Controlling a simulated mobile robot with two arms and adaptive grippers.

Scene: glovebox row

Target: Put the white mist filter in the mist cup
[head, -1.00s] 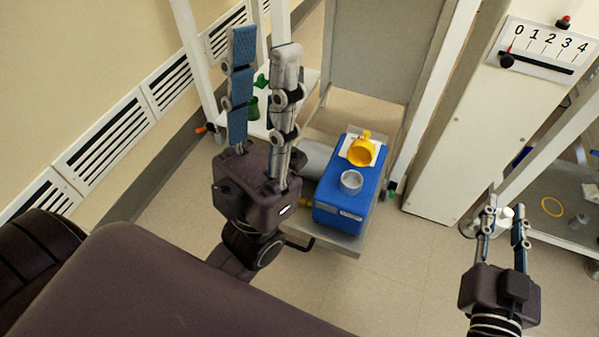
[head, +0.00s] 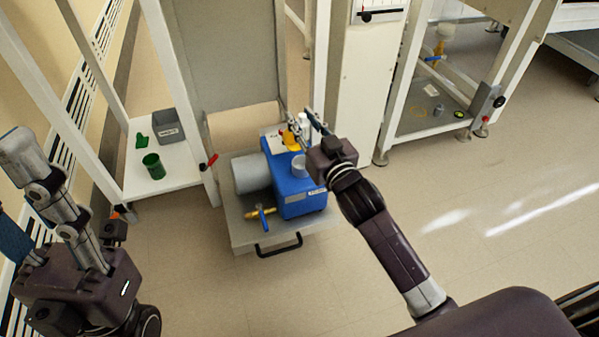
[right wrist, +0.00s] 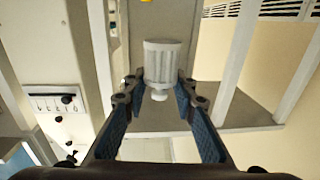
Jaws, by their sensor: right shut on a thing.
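The white mist filter (right wrist: 164,62), a ribbed cylinder with a small knob, is between the fingers of my right gripper (right wrist: 158,90), which is shut on it. In the head view my right gripper (head: 305,122) is above the back right of the blue pump (head: 298,197), with the white filter (head: 303,119) showing small at its fingertips. A grey open cup (head: 299,167), apparently the mist cup, stands on the pump top, nearer than the filter and apart from it. My left gripper (head: 12,190) is at the left edge, fingers apart and partly cut off.
The pump stands on a grey cart (head: 240,233) with a blue-handled valve (head: 263,215). A white shelf (head: 175,180) at left holds a green cup (head: 153,166) and grey bin (head: 168,126). Floor at right is clear.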

